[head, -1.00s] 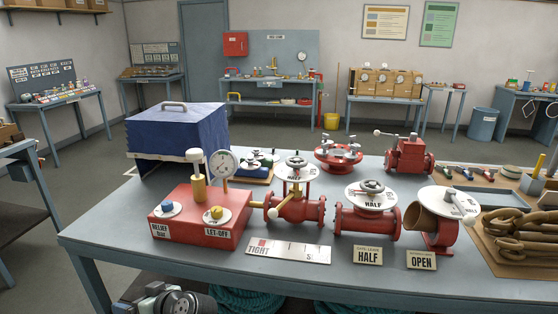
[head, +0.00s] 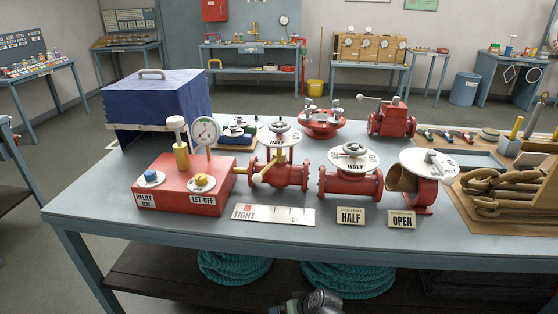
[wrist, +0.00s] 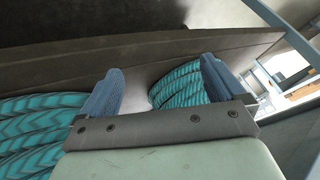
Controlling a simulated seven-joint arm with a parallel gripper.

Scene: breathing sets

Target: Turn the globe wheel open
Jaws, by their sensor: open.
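A red valve body (head: 283,172) with a raised handwheel (head: 280,128) over a white dial marked HALF stands mid-table, joined by a brass fitting to the red pump box; it seems to be the globe valve. Right of it, a second red valve (head: 352,182) has a grey wheel on a dial reading HALF, behind a HALF card (head: 351,216) that seems to name the gate. In the wrist view my gripper (wrist: 160,88) is open and empty, low by teal rope coils (wrist: 180,84). The head view shows only part of my arm, at the bottom edge, away from the wheels.
The red pump box (head: 185,185) with gauge stands left. A lever valve (head: 418,180) stands right, behind an OPEN card (head: 402,220). A TIGHT scale plate (head: 273,214) lies in front. Rope coils (head: 348,279) sit on the under-shelf, below the table's front edge.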

